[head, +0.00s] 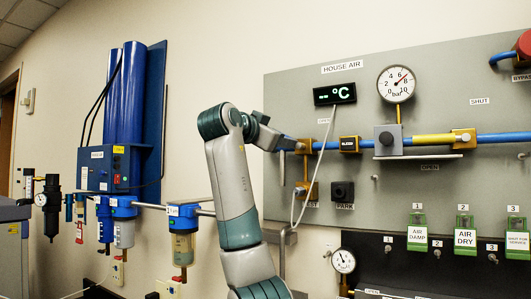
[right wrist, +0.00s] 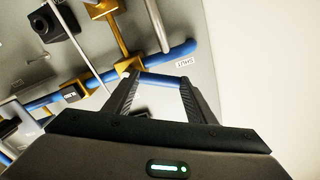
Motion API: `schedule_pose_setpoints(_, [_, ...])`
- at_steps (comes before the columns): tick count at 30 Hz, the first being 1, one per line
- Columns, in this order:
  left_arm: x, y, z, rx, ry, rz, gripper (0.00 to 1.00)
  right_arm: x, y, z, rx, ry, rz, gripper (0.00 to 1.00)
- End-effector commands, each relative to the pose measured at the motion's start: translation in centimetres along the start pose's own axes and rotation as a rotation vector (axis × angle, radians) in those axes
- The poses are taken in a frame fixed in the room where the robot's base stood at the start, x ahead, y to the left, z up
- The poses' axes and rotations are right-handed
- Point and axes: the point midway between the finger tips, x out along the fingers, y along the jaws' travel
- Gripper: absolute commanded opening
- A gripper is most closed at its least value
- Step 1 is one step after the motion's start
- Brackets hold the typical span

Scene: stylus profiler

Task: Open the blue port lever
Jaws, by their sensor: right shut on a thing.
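In the right wrist view a blue bar (right wrist: 161,80), which looks like the blue port lever, spans between the two fingers of my right gripper (right wrist: 158,88). The gripper is shut on it. In the head view my right gripper (head: 289,145) is at the left end of the blue pipe (head: 327,145), close to a brass block (head: 306,146). There the gripper and wrist hide most of the lever. A SHUT label (right wrist: 185,62) lies just beyond the fingers in the wrist view. My left gripper is not in view.
The grey panel carries a °C display (head: 335,94), a dial gauge (head: 396,84), a yellow handle (head: 433,140) and a black PARK knob (head: 342,191). A white cable (head: 317,180) hangs near my right gripper. Blue cylinders (head: 133,110) and filters stand at left.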

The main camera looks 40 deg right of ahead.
Motion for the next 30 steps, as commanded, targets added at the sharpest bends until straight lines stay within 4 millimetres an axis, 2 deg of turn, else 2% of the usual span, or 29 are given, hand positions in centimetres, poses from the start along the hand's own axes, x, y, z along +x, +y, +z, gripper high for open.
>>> schedule_pose_setpoints(12, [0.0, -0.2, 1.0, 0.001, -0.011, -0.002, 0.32, 0.7, 0.6, -2.3, 0.397, -0.003, -0.004, 0.10])
schedule_pose_setpoints(20, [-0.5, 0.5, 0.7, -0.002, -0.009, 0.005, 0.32, 0.7, 1.3, -3.5, 0.644, -0.002, -0.003, 0.10])
schedule_pose_setpoints(30, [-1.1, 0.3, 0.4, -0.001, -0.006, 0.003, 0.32, 0.8, 2.4, -4.6, 0.934, -0.001, -0.001, 0.10])
